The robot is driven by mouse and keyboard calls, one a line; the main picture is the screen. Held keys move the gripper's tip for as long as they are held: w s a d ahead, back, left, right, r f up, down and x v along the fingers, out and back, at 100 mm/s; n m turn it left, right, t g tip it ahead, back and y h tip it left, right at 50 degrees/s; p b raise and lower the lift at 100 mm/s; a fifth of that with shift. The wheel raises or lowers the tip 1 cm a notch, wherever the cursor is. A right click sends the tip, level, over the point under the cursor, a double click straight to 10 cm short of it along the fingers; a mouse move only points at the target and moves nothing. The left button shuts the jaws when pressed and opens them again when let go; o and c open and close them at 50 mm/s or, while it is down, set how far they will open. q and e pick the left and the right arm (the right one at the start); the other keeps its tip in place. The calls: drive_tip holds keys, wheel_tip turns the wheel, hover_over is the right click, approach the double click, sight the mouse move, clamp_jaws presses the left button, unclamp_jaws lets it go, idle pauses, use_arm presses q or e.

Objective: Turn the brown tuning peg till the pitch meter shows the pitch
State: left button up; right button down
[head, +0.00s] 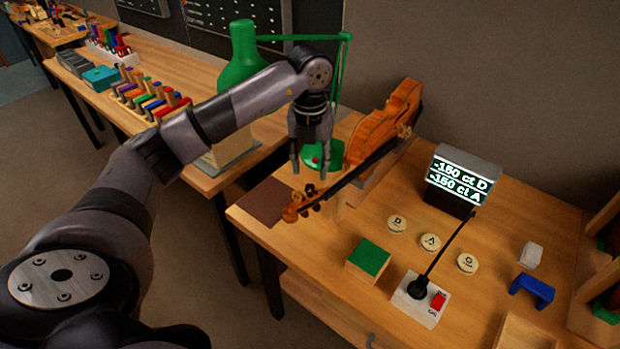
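A violin (386,122) lies on a support on the bench, with its scroll end toward the front left. Its pegbox (304,203) carries several small dark pegs; I cannot tell which one is brown. My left gripper (310,172) points down just above the neck and pegbox area. Its two fingers are spread apart, and I see nothing held between them. The pitch meter (460,181) stands behind, to the right of the violin, and reads "-150 ct D" and "-150 ct A". My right gripper is not in view.
Round discs marked D (397,223), A (430,242) and G (467,263) lie on the bench.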

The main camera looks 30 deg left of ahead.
sight(310, 185)
use_arm(q)
wheel_tip(310, 185, up, 6)
drive_tip(key=shift+f, duration=0.2)
idle(1.7)
